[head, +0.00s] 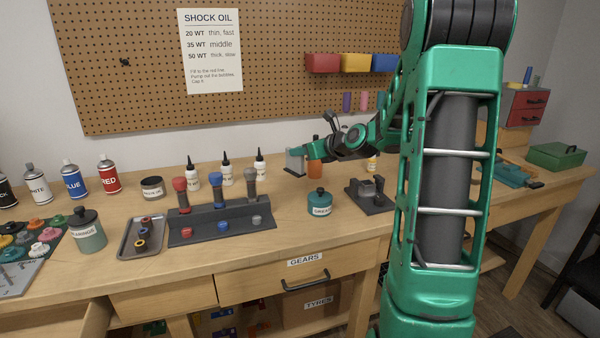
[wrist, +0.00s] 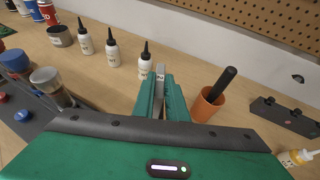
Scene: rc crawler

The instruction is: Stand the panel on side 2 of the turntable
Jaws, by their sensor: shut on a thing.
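My gripper (wrist: 162,92) is shut on a thin grey panel (wrist: 160,72), which stands edge-on between the green fingers in the wrist view. In the head view the panel (head: 295,161) shows as a pale grey plate at the end of my gripper (head: 304,150), toward the back of the bench. It looks upright there, and I cannot tell whether its lower edge touches the bench. I cannot make out a turntable or a side marked 2 in either view.
An orange cup (wrist: 208,104) with a dark stick stands close right of my gripper. White dropper bottles (wrist: 145,62) stand to its left. The pegboard wall is behind.

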